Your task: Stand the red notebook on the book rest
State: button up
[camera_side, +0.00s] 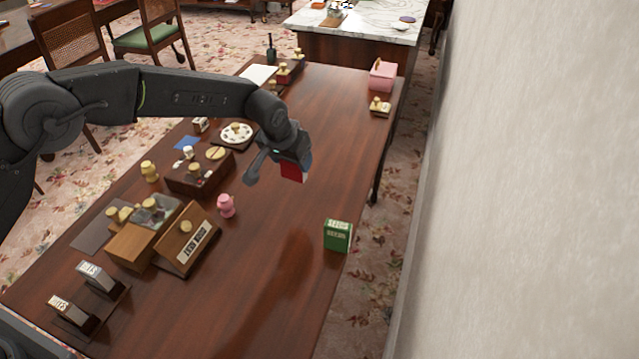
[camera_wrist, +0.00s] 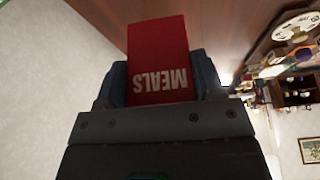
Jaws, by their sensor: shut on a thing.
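The red notebook (camera_wrist: 160,55), marked "MEALS", sits between the fingers of my gripper (camera_wrist: 162,85) in the wrist view. In the side view my gripper (camera_side: 278,168) holds the notebook (camera_side: 293,172) above the table, and much of it is hidden behind the gripper. The wooden book rest (camera_side: 188,240), with a white "BOOK REST" label, stands on the table to the left of and nearer than my gripper. Its sloped face is bare of any book. A pink figure stands between them.
The pink figure (camera_side: 226,205) stands beside the book rest. A green seeds box (camera_side: 338,235) stands near the table's right edge. A dark wooden box (camera_side: 200,172) with knobs is left of my gripper. The table's front middle is clear.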

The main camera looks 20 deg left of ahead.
jog(key=shift+a+r+m+h, duration=0.2)
jog(key=shift+m+h, duration=0.2)
jog(key=shift+m, duration=0.7)
jog(key=shift+d+m, duration=0.15)
jog(key=shift+m, duration=0.35)
jog(key=shift+d+f, duration=5.45)
jog(key=shift+d, duration=0.25)
jog(key=o, duration=0.9)
jog(key=shift+f, duration=0.15)
jog(key=shift+o, duration=0.2)
